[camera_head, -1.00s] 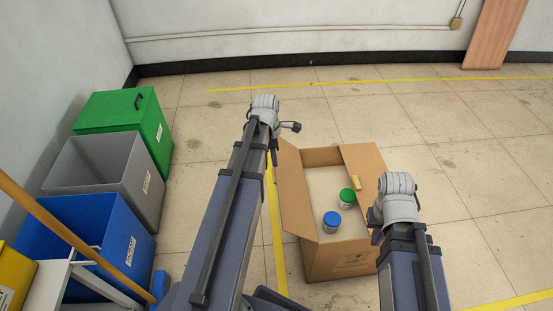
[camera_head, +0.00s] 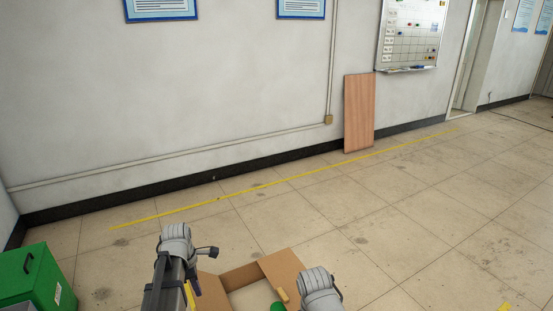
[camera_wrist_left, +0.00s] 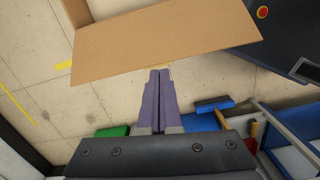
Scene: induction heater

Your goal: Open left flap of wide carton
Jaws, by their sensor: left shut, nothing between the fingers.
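The wide carton (camera_head: 239,276) is cut off at the bottom of the head view, its top open. Its left flap (camera_head: 211,291) stands out to the left side, beside my left arm. My left gripper (camera_head: 196,287) shows only as a small purple piece there. In the left wrist view its fingers (camera_wrist_left: 159,72) are shut and empty. Their tips are at the lower edge of a cardboard panel, which looks like the left flap (camera_wrist_left: 160,38); I cannot tell whether they touch. My right arm shows at the bottom, but its gripper is out of sight.
A green bin (camera_head: 32,276) stands at the lower left. A wooden board (camera_head: 359,112) leans on the far wall. The tiled floor behind and right of the carton is clear.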

